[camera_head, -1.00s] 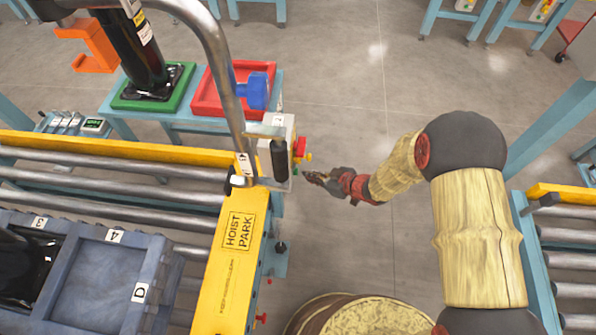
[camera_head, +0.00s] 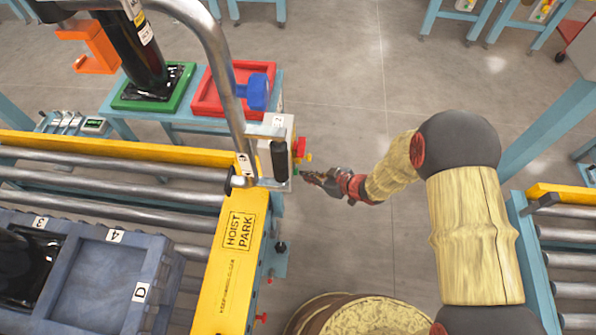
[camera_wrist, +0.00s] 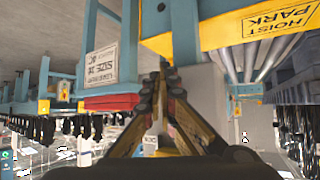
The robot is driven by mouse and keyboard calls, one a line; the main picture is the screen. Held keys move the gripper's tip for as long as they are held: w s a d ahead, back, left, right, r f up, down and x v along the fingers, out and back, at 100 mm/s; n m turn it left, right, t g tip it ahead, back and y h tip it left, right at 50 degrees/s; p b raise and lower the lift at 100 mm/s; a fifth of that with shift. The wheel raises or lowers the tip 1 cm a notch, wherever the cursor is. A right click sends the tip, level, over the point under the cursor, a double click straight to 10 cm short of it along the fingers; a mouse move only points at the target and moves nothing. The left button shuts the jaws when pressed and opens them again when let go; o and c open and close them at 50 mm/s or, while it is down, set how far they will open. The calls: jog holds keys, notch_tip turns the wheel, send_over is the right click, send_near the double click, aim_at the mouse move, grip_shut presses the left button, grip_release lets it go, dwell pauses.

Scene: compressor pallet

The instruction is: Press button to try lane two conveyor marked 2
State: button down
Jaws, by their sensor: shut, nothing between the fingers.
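A grey control box (camera_head: 272,128) is fixed at the post by the end of the left conveyor. Red (camera_head: 299,145) and yellow (camera_head: 308,157) knobs stick out of its right side, with a bit of green (camera_head: 296,172) below. I cannot read a mark 2 on any button. My gripper (camera_head: 306,177) is shut and empty, with its tips just right of the green part; I cannot tell whether they touch. In the wrist view my gripper (camera_wrist: 164,72) points at the box, and its fingers hide part of it.
A yellow rail (camera_head: 229,265) marked HOIST PARK borders the left roller conveyor. A curved metal pipe (camera_head: 222,65) rises beside the box. A red tray (camera_head: 207,101) holds a blue part. A round wooden-looking drum (camera_head: 310,315) stands below my arm. Open floor lies right of the box.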

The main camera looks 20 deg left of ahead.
jog(key=shift+s+a, duration=0.1)
jog(key=shift+a, duration=0.45)
dwell(0.5)
jog(key=shift+d, duration=0.1)
jog(key=shift+w+d+p, duration=0.2)
jog(key=shift+d+p, duration=0.25)
jog(key=shift+d, duration=0.4)
jog(key=shift+d, duration=0.1)
jog(key=shift+w+d+p, duration=0.2)
jog(key=shift+d+p, duration=0.05)
jog(key=shift+d, duration=0.55)
jog(key=shift+w+d+p, duration=0.2)
jog(key=shift+d+p, duration=0.1)
jog(key=shift+d, duration=0.45)
jog(key=shift+w+d+p, duration=0.2)
jog(key=shift+d+p, duration=0.05)
jog(key=shift+d, duration=0.55)
